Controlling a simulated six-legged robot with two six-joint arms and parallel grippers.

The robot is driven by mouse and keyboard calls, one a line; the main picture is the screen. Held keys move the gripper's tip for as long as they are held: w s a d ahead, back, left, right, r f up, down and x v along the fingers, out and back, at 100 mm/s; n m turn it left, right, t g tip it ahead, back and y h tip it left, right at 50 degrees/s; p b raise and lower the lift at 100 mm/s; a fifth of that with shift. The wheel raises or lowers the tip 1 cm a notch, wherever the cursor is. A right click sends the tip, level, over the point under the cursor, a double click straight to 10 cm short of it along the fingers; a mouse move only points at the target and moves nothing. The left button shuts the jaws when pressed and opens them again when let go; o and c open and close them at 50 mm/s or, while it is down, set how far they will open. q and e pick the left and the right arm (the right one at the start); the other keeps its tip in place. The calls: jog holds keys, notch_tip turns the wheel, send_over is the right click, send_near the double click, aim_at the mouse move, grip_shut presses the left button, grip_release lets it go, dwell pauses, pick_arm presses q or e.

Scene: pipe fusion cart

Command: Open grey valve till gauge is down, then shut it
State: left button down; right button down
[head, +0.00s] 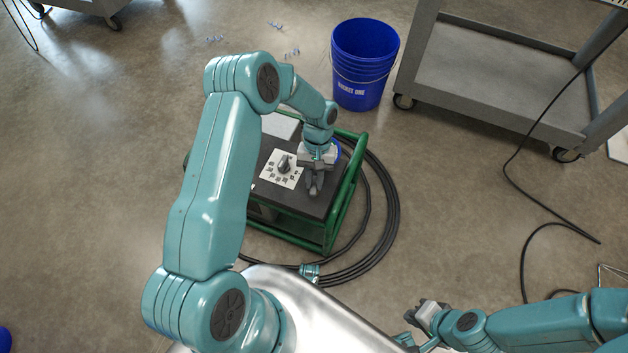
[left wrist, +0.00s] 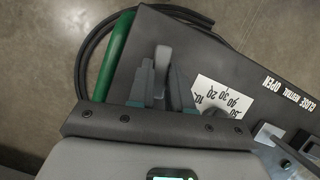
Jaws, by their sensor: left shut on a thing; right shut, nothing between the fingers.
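My left gripper (head: 314,190) is over the right part of the black top of the green-framed cart (head: 330,232). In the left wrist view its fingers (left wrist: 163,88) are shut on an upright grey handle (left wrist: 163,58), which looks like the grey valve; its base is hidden. A white dial plate with numbers (head: 268,178) and a grey knob (head: 284,165) lies left of this gripper; part of the plate shows in the left wrist view (left wrist: 222,96). I cannot make out a gauge reading. My right gripper (head: 412,318) is shut and empty, low and well right of the cart.
"CLOSE NEUTRAL OPEN" lettering (left wrist: 306,96) marks the panel beside a silvery lever (left wrist: 290,148). A black hose (head: 386,225) coils around the cart. A blue bucket (head: 364,65) stands behind, and a grey trolley (head: 500,75) at the upper right.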

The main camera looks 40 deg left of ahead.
pick_arm(q)
jog(key=shift+s+d+m, duration=0.1)
jog(key=shift+d+m, duration=0.05)
jog(key=shift+m, duration=0.55)
jog(key=shift+m+y, duration=0.3)
jog(key=c, duration=1)
grip_release()
jog(key=shift+c, duration=0.2)
jog(key=shift+r, duration=0.15)
jog(key=p+v, duration=0.2)
jog(key=v, duration=1.4)
jog(key=shift+w, duration=0.3)
jog(key=shift+f, duration=0.2)
